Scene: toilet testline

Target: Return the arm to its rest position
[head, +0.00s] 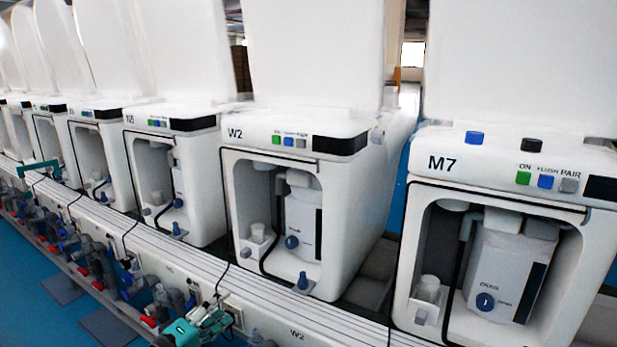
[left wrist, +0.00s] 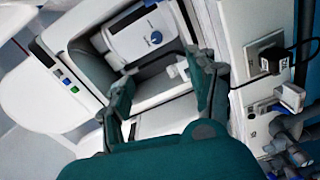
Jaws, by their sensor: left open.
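My left gripper (head: 212,318) shows at the bottom of the head view, teal with grey fingers, in front of the low rail below the toilet units. In the left wrist view my left gripper (left wrist: 162,85) has its two fingers spread apart with nothing held between them. Beyond the fingers is a white toilet unit with an open bay, a blue knob (left wrist: 156,38) and small green and blue buttons.
A row of white units, including W2 (head: 335,237) and M7 (head: 590,247), stands along the line. Pipes and blue-handled fittings (head: 130,283) run below them. A wall socket with a black plug (left wrist: 272,60) is right of the fingers. Blue floor shows at lower left.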

